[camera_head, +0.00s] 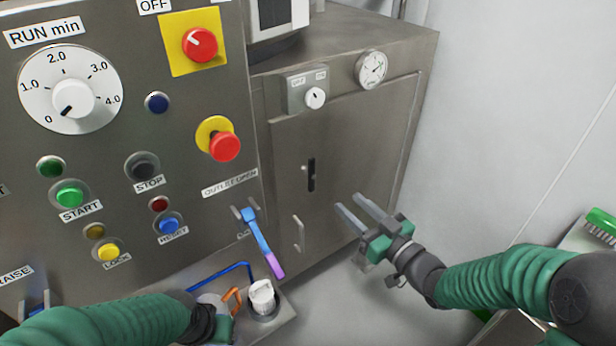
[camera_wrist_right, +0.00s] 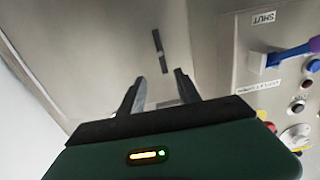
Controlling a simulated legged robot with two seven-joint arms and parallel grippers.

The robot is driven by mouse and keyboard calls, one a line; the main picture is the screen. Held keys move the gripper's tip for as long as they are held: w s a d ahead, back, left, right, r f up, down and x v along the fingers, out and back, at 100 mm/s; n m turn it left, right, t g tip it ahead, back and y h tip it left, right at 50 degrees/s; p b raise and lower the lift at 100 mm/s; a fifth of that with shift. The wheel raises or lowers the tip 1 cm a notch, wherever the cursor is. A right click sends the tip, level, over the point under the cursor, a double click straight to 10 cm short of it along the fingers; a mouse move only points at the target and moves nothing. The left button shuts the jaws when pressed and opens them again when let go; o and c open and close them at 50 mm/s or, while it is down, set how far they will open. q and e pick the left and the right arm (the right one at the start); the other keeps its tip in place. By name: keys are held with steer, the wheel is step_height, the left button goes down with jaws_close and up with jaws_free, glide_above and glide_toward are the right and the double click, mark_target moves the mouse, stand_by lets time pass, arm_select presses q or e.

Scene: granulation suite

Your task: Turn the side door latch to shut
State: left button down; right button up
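The side door (camera_head: 345,160) is a grey metal panel on the cabinet right of the control panel. Its latch (camera_head: 311,175) is a small black bar, standing upright in the head view. It also shows in the right wrist view (camera_wrist_right: 158,50), slightly tilted, just beyond my fingertips. My right gripper (camera_head: 347,202) is open and empty, to the right of and below the latch, apart from it. Both its fingers show spread in the wrist view (camera_wrist_right: 162,82). My left gripper (camera_head: 215,312) is at the bottom edge, mostly hidden by its own arm; its fingers cannot be made out.
A door handle (camera_head: 299,232) sits below the latch. A blue and purple lever (camera_head: 262,242) sticks out from the control panel's lower right. A switch box (camera_head: 306,92) and a gauge (camera_head: 371,69) sit above the door. A green brush (camera_head: 600,222) lies at right.

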mark_target(314, 174)
steer(key=x, duration=0.5)
steer(key=b+x, duration=0.1)
steer(key=x, duration=0.9)
steer(key=shift+s+a+f, duration=0.2)
steer(key=shift+s+a, duration=0.05)
steer(key=shift+a, duration=0.2)
steer(key=shift+w+d, duration=0.1)
steer(key=shift+w, duration=0.2)
steer(key=shift+w+d, duration=0.1)
steer(key=shift+d, duration=0.25)
steer(key=shift+a, duration=0.55)
steer(key=c, duration=0.6)
jaws_close()
arm_select(q)
steer(key=shift+x, duration=0.85)
arm_select(e)
steer(key=shift+d, duration=0.2)
arm_select(q)
steer(key=shift+s, duration=0.1)
arm_select(e)
steer(key=shift+d, duration=0.1)
